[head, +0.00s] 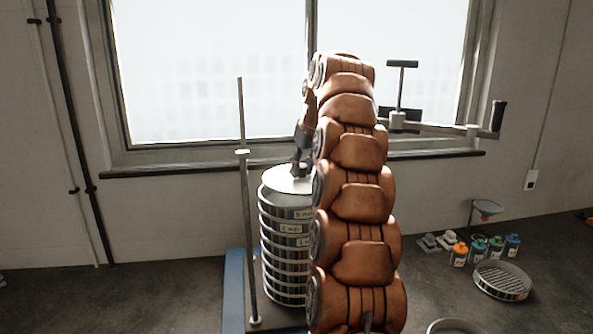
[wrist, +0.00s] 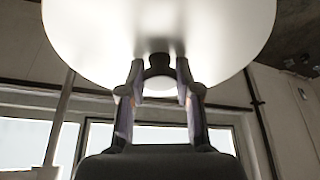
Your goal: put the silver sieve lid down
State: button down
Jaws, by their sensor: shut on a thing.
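The silver sieve lid (head: 287,180) is a round, pale disc at the top of the sieve stack (head: 285,250) in the head view. I cannot tell if it rests on the stack or hangs just above it. In the wrist view the lid (wrist: 160,30) fills the upper part, with its dark knob (wrist: 159,82) between the fingers. My gripper (wrist: 160,85) is shut on that knob. In the head view my gripper (head: 300,168) is above the lid, partly hidden by my orange arm, which also covers the stack's right side.
A thin upright rod (head: 243,180) stands just left of the stack. A crossbar with a handle (head: 440,125) is swung out to the right. Several small bottles (head: 479,250), a loose sieve (head: 502,281) and a funnel on a stand (head: 487,207) are at the right.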

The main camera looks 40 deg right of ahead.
aim_at(302, 166)
jog(key=shift+w+a+f+p, duration=0.1)
jog(key=shift+w+p, duration=0.1)
jog(key=shift+w, duration=0.4)
jog(key=shift+w+a+f+p, duration=0.1)
jog(key=shift+w+p, duration=0.1)
jog(key=shift+w, duration=0.4)
jog(key=shift+f+p, duration=0.75)
jog(key=shift+f, duration=0.9)
jog(key=shift+f, duration=0.1)
jog(key=shift+f, duration=0.1)
jog(key=c, duration=0.8)
grip_release()
jog(key=shift+b+v, duration=0.7)
jog(key=shift+v, duration=3.25)
jog(key=shift+w+d, duration=0.1)
